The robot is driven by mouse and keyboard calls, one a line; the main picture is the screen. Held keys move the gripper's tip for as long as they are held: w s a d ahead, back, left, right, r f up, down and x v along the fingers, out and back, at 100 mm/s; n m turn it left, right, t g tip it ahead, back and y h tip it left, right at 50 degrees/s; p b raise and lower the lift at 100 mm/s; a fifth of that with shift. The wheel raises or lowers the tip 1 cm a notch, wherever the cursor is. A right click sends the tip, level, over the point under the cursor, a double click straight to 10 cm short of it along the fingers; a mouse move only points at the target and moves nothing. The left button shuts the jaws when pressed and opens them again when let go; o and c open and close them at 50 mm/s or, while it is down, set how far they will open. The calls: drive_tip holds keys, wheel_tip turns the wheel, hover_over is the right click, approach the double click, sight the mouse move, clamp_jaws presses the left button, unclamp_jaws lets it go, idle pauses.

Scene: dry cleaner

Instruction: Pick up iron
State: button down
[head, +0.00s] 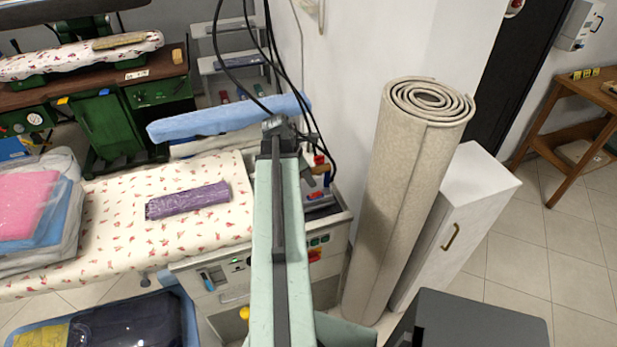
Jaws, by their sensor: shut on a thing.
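My mint-green arm stretches away from me up the middle of the head view. Its far end, with my gripper (309,172), is at the right end of the ironing table, mostly hidden behind the arm. The gripper is shut on the iron (319,181), of which only small brown, red and blue parts show just right of the arm. The iron's soleplate cannot be made out, and I cannot tell whether it touches its rest. Dark cables hang over this spot.
The ironing table (120,205) has a floral cover with a purple wrapped roll (187,200) on it. Folded bagged clothes (35,215) lie at left. A rolled carpet (405,190) and white cabinet (455,225) stand close on the right. Tiled floor (560,240) is open further right.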

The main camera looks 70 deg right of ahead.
wheel_tip(320, 180, up, 9)
drive_tip(key=p, duration=0.7)
drive_tip(key=shift+p, duration=0.4)
drive_tip(key=shift+f, duration=0.15)
